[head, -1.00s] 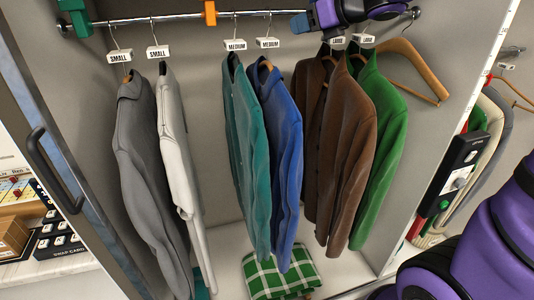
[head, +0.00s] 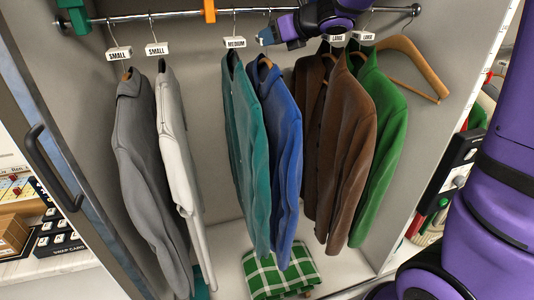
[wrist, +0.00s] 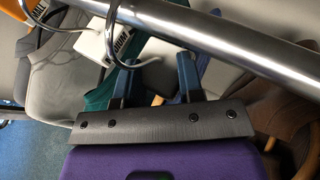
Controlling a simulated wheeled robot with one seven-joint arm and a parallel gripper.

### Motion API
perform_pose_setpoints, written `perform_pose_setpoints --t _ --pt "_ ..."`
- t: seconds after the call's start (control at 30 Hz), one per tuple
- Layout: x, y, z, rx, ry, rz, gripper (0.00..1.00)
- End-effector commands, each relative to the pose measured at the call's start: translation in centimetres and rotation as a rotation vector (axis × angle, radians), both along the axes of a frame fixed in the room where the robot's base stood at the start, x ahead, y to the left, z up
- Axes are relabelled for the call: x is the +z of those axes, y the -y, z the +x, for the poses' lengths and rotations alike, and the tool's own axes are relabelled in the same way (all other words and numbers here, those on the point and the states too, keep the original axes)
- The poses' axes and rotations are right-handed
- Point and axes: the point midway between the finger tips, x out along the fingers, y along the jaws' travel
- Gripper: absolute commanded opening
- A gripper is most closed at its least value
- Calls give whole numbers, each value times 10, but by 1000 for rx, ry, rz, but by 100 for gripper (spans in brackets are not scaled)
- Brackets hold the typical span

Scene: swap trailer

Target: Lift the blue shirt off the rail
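The blue shirt (head: 285,145) hangs on its hanger from the metal rail (head: 170,16), between the teal shirt (head: 245,150) and the brown shirts (head: 335,140). My gripper (head: 265,38) is at the top of the blue shirt's hanger, just below the rail, and covers its size tag in the head view. In the wrist view my gripper (wrist: 155,82) has its two blue-grey fingers apart, just below the rail (wrist: 230,40). A curved hanger hook (wrist: 112,30) reaches the space by the fingers. I cannot tell whether the hook lies between them.
Grey (head: 145,150) and white (head: 180,140) shirts hang at left, a green shirt (head: 380,130) and an empty wooden hanger (head: 425,70) at right. Orange (head: 209,11) and green (head: 75,14) markers sit on the rail. A folded green checked cloth (head: 280,275) lies below.

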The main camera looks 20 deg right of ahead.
Motion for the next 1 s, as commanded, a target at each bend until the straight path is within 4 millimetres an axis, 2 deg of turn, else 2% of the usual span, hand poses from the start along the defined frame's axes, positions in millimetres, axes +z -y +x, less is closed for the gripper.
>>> perform_pose_setpoints --t 0.13,0.27,0.3,1.0 --pt "0 0 0 0 0 0 33" --pt "0 0 0 0 0 0 3" --pt "0 0 0 0 0 0 0" --pt "1 0 0 0 1 1 0"
